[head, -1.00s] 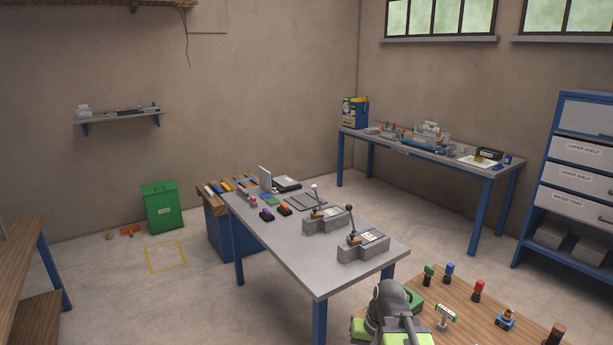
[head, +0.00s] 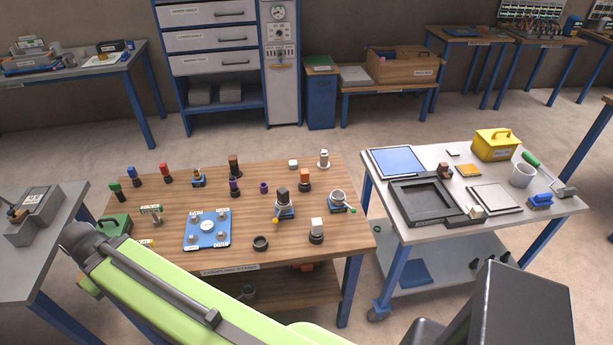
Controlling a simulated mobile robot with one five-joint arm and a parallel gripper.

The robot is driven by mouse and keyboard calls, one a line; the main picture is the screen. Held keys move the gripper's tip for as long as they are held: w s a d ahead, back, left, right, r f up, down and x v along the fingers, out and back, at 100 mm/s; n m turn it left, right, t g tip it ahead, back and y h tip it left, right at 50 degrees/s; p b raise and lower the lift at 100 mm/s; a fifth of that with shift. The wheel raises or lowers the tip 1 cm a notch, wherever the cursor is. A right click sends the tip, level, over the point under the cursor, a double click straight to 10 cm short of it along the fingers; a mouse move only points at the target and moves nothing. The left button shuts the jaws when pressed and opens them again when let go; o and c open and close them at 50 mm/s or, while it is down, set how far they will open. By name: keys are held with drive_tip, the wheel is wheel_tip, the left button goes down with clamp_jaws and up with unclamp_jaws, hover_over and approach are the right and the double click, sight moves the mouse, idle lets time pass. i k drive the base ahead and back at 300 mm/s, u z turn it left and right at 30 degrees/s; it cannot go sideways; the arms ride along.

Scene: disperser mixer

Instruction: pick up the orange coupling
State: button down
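The likely orange coupling (head: 305,177) is a small orange block upright on a dark round base, toward the back right of the wooden table (head: 265,168). It stands apart from its neighbours, just right of a dark-topped piece in a metal holder (head: 284,200). Its finer shape is too small to tell. My lime-green arm crosses the front of the view, nearer than the table. My gripper's fingers do not show.
Several coloured pegs, a blue plate (head: 207,230), a black ring (head: 260,243) and a valve-like piece (head: 338,201) share the table. A cart (head: 405,233) with a black tray (head: 425,199) and yellow box (head: 496,144) stands right. Floor shows behind the table.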

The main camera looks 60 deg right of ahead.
sight(304, 174)
drive_tip(key=z, duration=1.85)
drive_tip(key=k, duration=0.45)
drive_tip(key=u, duration=0.5)
drive_tip(key=i, duration=1.35)
drive_tip(key=u, duration=0.8)
